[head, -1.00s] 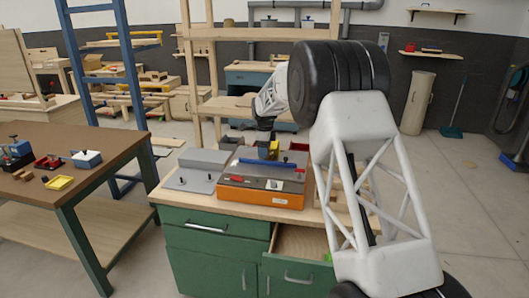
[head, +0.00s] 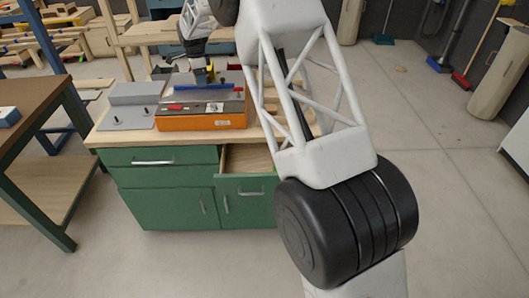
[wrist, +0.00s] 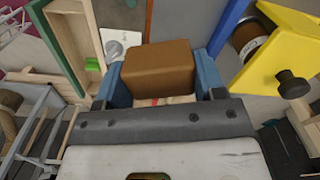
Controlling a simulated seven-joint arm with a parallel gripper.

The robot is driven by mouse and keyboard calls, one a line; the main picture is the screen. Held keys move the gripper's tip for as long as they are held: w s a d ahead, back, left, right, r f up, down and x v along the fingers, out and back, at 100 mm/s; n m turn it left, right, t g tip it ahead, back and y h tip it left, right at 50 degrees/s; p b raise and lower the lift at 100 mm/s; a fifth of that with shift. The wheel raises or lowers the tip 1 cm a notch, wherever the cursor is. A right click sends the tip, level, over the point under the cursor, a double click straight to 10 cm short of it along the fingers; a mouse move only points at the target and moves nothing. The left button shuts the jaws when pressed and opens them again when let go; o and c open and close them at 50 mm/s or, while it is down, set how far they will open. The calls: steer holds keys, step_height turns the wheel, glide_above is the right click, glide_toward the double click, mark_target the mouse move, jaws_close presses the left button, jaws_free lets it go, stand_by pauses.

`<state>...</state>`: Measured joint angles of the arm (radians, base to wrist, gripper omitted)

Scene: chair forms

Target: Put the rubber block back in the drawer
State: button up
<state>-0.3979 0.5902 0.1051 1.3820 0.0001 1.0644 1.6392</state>
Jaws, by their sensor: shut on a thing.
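My gripper (wrist: 162,80) is shut on a brown block, which I take to be the rubber block (wrist: 157,70), held between its two blue fingers. In the head view my gripper (head: 202,76) is over the orange-fronted case on the green cabinet; the block cannot be made out there. The open drawer (head: 247,158) is at the cabinet's upper right, to the right of and below my gripper. It shows a bare wooden inside, partly hidden by my arm.
The orange-fronted case (head: 205,122) stands on the worktop with a blue bar (head: 205,87) on top. A grey plate (head: 125,117) lies left of it. A yellow part (wrist: 285,45) is close to the right of my gripper. A brown table (head: 30,105) stands at the left.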

steer(key=n, duration=0.1)
steer(key=s+n, duration=0.1)
steer(key=s+f+n, duration=0.1)
steer(key=shift+s+d, duration=0.25)
steer(key=shift+d, duration=0.15)
steer(key=s+n, duration=0.2)
steer(key=n, duration=0.1)
steer(key=s+d+f+n, duration=0.1)
steer(key=shift+n, duration=0.3)
steer(key=s+d+f+n, duration=0.2)
steer(key=s+n, duration=0.3)
steer(key=n, duration=0.2)
glide_above(243, 169)
steer(key=s, duration=0.3)
step_height(243, 169, down, 15)
steer(key=shift+f, duration=0.15)
steer(key=shift+f, duration=0.1)
steer(key=shift+f, duration=2.85)
steer(key=shift+f, duration=0.1)
steer(key=shift+f, duration=1.95)
